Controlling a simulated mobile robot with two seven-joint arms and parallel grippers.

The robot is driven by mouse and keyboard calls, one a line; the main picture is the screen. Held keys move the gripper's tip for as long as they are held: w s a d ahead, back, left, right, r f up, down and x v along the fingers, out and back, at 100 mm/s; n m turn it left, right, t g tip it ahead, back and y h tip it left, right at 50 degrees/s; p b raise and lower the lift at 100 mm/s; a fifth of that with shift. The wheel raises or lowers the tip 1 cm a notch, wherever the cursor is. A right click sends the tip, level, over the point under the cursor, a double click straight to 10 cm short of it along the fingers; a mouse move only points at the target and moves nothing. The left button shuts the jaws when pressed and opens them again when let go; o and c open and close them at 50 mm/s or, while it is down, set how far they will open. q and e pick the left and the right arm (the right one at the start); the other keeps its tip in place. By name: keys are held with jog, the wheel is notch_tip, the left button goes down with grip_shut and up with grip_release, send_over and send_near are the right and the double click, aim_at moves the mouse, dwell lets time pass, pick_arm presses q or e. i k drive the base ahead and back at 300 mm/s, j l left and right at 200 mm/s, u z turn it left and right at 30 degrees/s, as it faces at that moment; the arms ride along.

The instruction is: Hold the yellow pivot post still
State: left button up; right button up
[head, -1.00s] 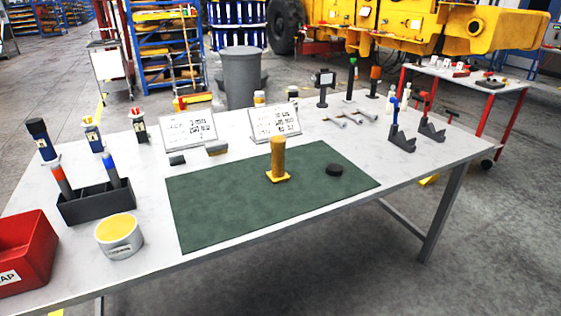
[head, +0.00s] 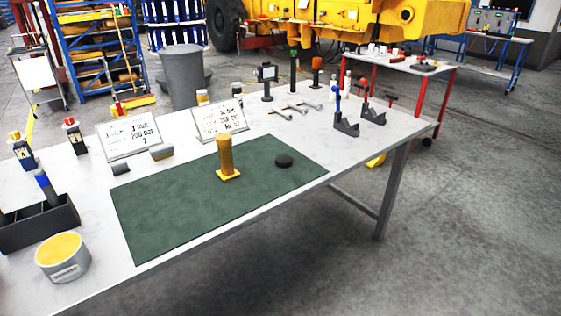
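The yellow pivot post (head: 225,155) stands upright on its square yellow base on the green mat (head: 165,215). A black round disc (head: 284,161) lies on the mat to the right of the post, apart from it. Nothing touches the post. Neither of my grippers shows in the head view.
The white table (head: 330,150) also carries a tub with yellow contents (head: 62,257), a dark bin (head: 38,222), two printed signs (head: 128,137), wrenches (head: 297,107) and small clamp-like stands (head: 345,124). A grey barrel (head: 181,77) stands behind the table. The floor at the right is clear.

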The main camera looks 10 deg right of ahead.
aim_at(227, 172)
jog(key=i+l+u, duration=0.1)
jog(key=l+u, duration=0.35)
jog(key=u, duration=0.25)
jog(key=l+u, duration=0.5)
jog(key=l, duration=0.75)
jog(key=k+l+u, duration=0.1)
jog(key=l, duration=0.75)
